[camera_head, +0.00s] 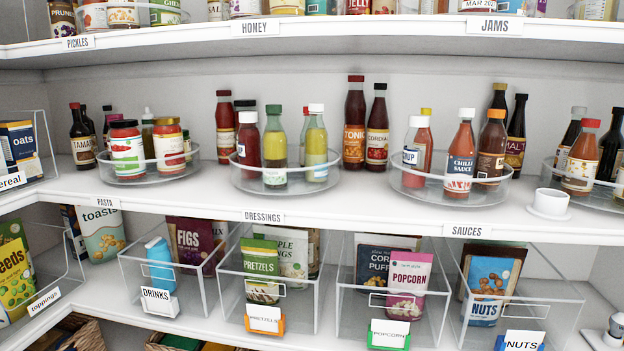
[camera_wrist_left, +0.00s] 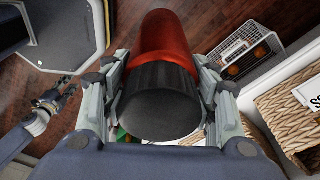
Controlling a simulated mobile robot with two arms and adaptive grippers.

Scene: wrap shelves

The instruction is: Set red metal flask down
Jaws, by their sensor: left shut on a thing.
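The red metal flask (camera_wrist_left: 166,42) shows in the left wrist view, with a wide black cap (camera_wrist_left: 160,104) towards the camera. My left gripper (camera_wrist_left: 163,62) is shut on it, one finger along each side. The flask's far end points away from the camera, over the dark wooden floor, and what is under it is hidden. Neither the flask nor my grippers show in the head view. A small jointed grey part (camera_wrist_left: 58,98) at the left of the wrist view looks like my right gripper; its fingers are too small to read.
Woven baskets (camera_wrist_left: 290,105) and a white wire basket (camera_wrist_left: 243,55) lie right of the flask. The head view shows turntables (camera_head: 270,184) of bottles on the middle shelf (camera_head: 350,212) and clear bins (camera_head: 345,320) of packets below. Bare shelf shows between turntables.

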